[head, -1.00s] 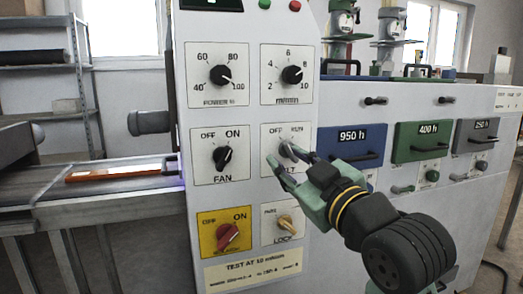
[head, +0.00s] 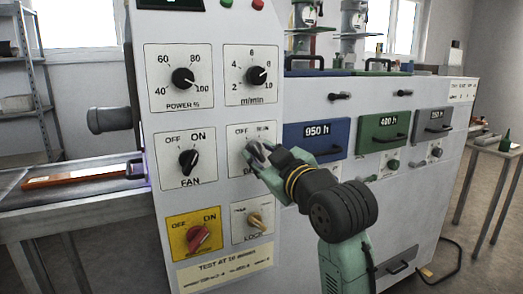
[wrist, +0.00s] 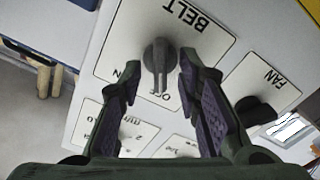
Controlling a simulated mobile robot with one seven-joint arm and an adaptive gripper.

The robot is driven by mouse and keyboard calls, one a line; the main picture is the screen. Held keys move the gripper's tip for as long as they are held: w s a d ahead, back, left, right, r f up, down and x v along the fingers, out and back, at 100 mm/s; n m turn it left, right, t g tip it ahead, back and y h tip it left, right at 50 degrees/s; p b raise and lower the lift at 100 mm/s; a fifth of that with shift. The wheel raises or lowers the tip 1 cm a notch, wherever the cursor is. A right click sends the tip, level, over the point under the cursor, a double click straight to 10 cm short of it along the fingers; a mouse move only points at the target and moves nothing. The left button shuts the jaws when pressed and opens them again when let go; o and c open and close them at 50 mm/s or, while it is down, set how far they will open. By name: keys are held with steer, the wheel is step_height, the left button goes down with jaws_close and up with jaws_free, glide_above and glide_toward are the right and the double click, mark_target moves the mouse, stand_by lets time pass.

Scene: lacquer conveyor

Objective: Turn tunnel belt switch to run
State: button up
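The belt switch is a grey knob (wrist: 158,55) on a white plate marked BELT, with OFF and RUN labels partly covered. In the wrist view, which shows the panel upside down, its grip bar points down toward the OFF lettering; the exact setting is hard to tell. My gripper (wrist: 160,66) is open, with one finger on each side of the knob and visible gaps to it. In the head view, my gripper (head: 257,153) is at the belt plate and its fingers partly cover the knob.
The fan knob (head: 188,161) is left of the belt plate. The red isolator knob (head: 199,236) and the lock switch (head: 255,220) are below, the m/min dial (head: 258,75) above. Coloured drawers line the right. An orange-brown strip (head: 80,175) lies on the conveyor (head: 45,200).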

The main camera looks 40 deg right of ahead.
steer(key=shift+w, duration=0.2)
jaws_close()
stand_by(0.3)
